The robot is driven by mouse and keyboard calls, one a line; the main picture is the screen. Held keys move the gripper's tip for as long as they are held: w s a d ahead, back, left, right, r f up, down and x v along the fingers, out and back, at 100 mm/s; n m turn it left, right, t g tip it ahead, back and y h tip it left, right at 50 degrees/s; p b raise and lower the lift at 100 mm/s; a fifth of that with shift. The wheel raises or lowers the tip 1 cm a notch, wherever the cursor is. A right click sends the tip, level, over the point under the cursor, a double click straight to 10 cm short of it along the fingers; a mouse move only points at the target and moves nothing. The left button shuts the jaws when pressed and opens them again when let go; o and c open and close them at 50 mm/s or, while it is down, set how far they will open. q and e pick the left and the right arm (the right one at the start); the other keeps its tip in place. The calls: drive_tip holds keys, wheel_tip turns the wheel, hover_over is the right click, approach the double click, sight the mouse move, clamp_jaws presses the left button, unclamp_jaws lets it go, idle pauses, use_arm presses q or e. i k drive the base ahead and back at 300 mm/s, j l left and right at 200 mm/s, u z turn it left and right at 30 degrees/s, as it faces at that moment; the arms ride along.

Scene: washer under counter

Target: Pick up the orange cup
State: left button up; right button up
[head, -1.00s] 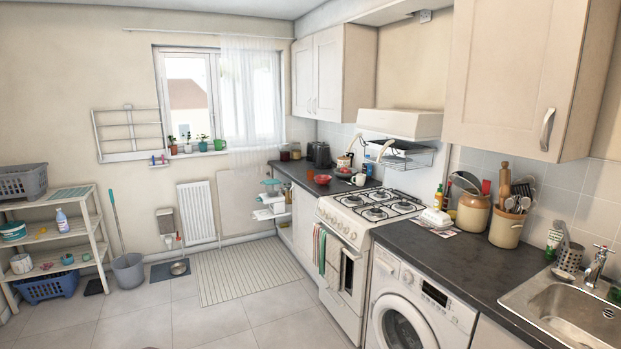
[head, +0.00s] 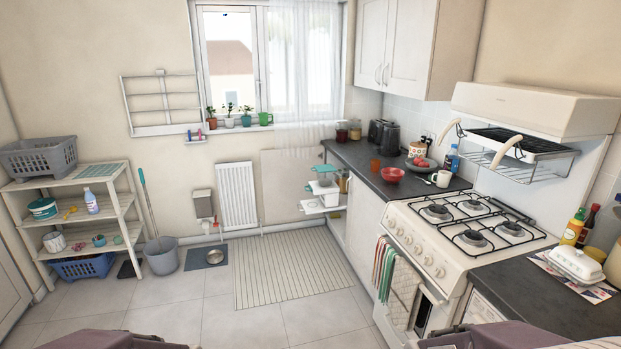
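The orange cup (head: 375,166) is small in the head view. It stands on the dark far counter (head: 345,151), just left of a red bowl (head: 391,175) and in front of the black toaster. Parts of my two arms show at the bottom edge of the picture, far from the cup. The fingers of both grippers are out of view.
A white mug (head: 441,179), a plate of fruit (head: 420,165) and a toaster (head: 382,134) stand near the cup. The gas stove (head: 462,255) sits at right. A striped mat (head: 290,268) lies on the open floor. Shelves (head: 80,215) and a bucket (head: 161,256) are at left.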

sight(375, 166)
drive_tip(key=i, duration=1.65)
drive_tip(key=i+j+z, duration=0.1)
drive_tip(key=i, duration=1.6)
